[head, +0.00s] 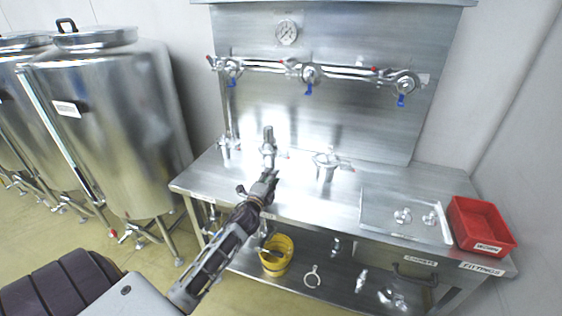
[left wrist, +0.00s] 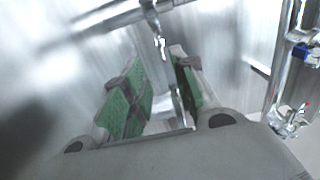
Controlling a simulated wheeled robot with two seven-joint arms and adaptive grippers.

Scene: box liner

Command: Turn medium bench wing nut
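On the steel bench stand several metal fittings with clamps: one at the left (head: 228,148), a taller upright one in the middle (head: 268,143) and a wider one at the right (head: 328,162). Their wing nuts are too small to tell apart, and I cannot tell which is the medium one. My left gripper (head: 269,178) is just in front of the middle fitting. In the left wrist view its green-padded fingers (left wrist: 165,80) stand apart, with nothing clearly held. A small shiny metal part (left wrist: 160,42) shows just beyond the fingertips. My right gripper is out of view.
The bench (head: 300,205) has a raised backsplash with a pipe, blue-handled valves (head: 309,88) and a gauge (head: 287,32). A steel tray (head: 380,215) and red bin (head: 480,224) stand at the right. A yellow bucket (head: 278,262) is on the lower shelf. Tanks (head: 115,130) stand left.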

